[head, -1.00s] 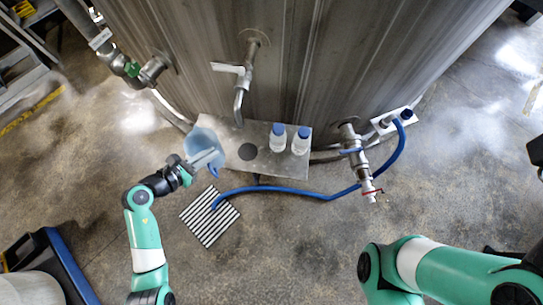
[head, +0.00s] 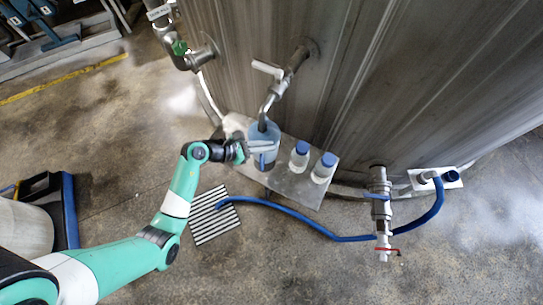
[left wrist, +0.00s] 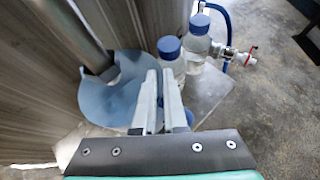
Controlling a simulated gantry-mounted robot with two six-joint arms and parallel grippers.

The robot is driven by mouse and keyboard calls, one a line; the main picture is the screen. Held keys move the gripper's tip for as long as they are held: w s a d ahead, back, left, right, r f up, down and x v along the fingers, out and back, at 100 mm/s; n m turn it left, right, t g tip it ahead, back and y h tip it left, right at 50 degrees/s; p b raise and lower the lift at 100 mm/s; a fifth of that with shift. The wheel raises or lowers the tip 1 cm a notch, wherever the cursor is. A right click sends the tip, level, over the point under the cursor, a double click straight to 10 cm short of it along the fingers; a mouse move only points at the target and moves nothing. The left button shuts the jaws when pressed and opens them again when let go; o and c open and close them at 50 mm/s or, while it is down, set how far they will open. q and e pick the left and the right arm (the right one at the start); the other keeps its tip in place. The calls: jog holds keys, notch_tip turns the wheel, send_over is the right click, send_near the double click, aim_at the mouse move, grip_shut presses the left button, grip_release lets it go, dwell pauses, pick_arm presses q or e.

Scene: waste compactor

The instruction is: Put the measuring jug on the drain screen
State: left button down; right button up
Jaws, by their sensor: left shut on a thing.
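The measuring jug (head: 264,158) is a translucent blue vessel with a darker blue handle. It looks upright, at the metal shelf under the tap; I cannot tell whether it touches the shelf. My left gripper (head: 262,148) reaches it from the left and is shut on its handle side. In the left wrist view the jug (left wrist: 105,100) is left of the fingers (left wrist: 158,95), which partly hide the handle. The drain screen (head: 208,225), a black-and-white striped grate, lies on the floor in front of the shelf. My right gripper is out of view.
The tap spout (head: 267,101) comes down at the jug's mouth. Two blue-capped bottles (head: 299,158) (head: 322,172) stand right of the jug on the metal shelf (head: 288,186). A blue hose (head: 310,225) ends on the drain screen. A valve (head: 380,205) is farther right.

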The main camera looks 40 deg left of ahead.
aim_at(270, 153)
pick_arm(q)
jog(key=f, duration=0.1)
jog(key=f+b, duration=0.2)
jog(key=f, duration=0.1)
jog(key=shift+s+f, duration=0.1)
jog(key=shift+s, duration=0.15)
jog(key=shift+f+b, duration=0.9)
jog(key=shift+f, duration=1.3)
jog(key=c, duration=1)
grip_release()
jog(key=shift+r, duration=0.1)
